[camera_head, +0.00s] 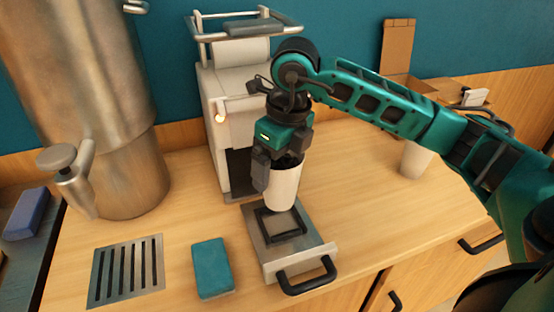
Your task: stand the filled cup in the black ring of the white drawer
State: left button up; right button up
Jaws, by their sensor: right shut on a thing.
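A white cup (282,188) hangs from my right gripper (277,165), which is shut on its rim, with a finger down its left side. The cup is close to upright, and the gripper hides its opening, with only a little dark matter showing at the top. The pulled-out drawer (268,256) lies below it, with a light metallic top and a dark front handle. The black ring (283,236) is a squarish frame on the drawer. The cup's base is just above the ring's back part; I cannot tell whether they touch. My left gripper is not in view.
A white machine (218,125) stands behind the drawer. A teal sponge (212,268) and a slotted drain grate (126,271) lie to the left, before a large metal urn (95,90). Another white cup (416,160) and a cardboard box (440,92) stand at the right. The counter right of the drawer is clear.

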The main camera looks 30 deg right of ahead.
jog(key=shift+f, duration=0.1)
jog(key=shift+f+b, duration=1.35)
jog(key=shift+f, duration=0.7)
jog(key=shift+f, duration=0.1)
jog(key=shift+b, duration=0.3)
jog(key=shift+f+b, duration=1.3)
dwell(0.4)
jog(key=o, duration=1)
